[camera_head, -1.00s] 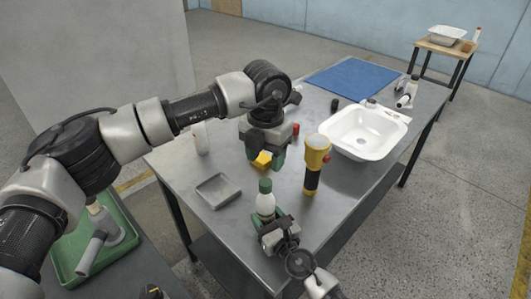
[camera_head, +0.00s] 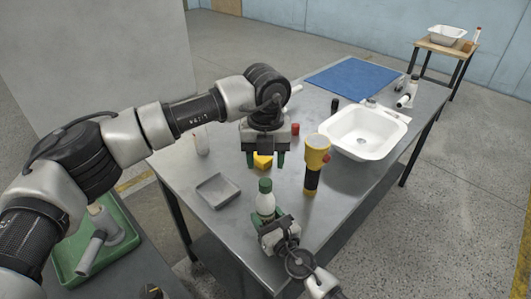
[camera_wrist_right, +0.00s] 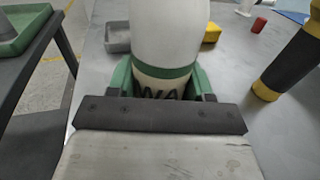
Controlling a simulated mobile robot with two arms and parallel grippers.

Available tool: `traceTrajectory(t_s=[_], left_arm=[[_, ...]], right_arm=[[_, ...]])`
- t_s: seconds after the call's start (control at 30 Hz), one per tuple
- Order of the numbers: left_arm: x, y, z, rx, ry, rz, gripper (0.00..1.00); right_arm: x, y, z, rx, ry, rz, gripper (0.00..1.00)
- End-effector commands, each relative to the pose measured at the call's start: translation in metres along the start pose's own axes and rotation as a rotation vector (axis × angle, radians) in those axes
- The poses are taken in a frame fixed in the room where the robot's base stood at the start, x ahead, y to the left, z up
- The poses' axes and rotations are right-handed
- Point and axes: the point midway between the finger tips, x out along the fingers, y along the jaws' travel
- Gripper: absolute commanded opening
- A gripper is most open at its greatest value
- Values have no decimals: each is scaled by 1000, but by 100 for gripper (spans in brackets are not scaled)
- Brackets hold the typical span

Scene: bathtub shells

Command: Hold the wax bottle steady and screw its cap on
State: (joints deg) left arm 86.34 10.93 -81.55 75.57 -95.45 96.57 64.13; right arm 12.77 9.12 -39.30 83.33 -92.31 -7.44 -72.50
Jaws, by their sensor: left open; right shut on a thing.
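The white wax bottle (camera_head: 265,203) stands upright near the front of the metal table, with a green cap (camera_head: 265,185) on its top. I cannot tell how tightly the cap sits. My right gripper (camera_head: 266,217) is shut on the bottle's lower body. In the right wrist view the white bottle (camera_wrist_right: 157,45) fills the space between the green fingers, with its green band and part of its lettering showing. The cap is out of that view. My left gripper (camera_head: 266,160) is open and empty, pointing down, above and behind the cap in the picture and apart from it.
A yellow and black flashlight (camera_head: 315,163) stands close to the right of the bottle. A grey tray (camera_head: 217,191) lies to the left. A yellow block (camera_head: 262,161) sits behind the left fingers. A white basin (camera_head: 365,133) and blue mat (camera_head: 352,79) lie farther back.

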Motion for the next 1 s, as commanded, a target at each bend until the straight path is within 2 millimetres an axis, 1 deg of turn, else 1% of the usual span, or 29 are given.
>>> traceTrajectory(t_s=[0.03, 0.2, 0.3, 0.4, 0.57, 0.83, 1.0], left_arm=[[9, 0, -1, 0, 5, 2, 53], [36, 0, -1, 0, 5, 0, 53], [50, 1, -1, 0, 5, 1, 53], [60, 0, -1, 0, 3, 0, 53], [68, 0, -1, 1, 3, 0, 53], [69, 0, 0, 1, 2, 0, 53], [69, 0, 0, 1, 2, 0, 27]], right_arm=[[0, 0, 0, 0, 0, 0, 0], [0, 0, 0, 0, 0, 0, 0], [0, 0, 0, 0, 0, 0, 0], [0, 0, 0, 0, 0, 0, 0], [0, 0, 0, 0, 0, 0, 0], [0, 0, 0, 0, 0, 0, 0], [0, 0, 0, 0, 0, 0, 0]])
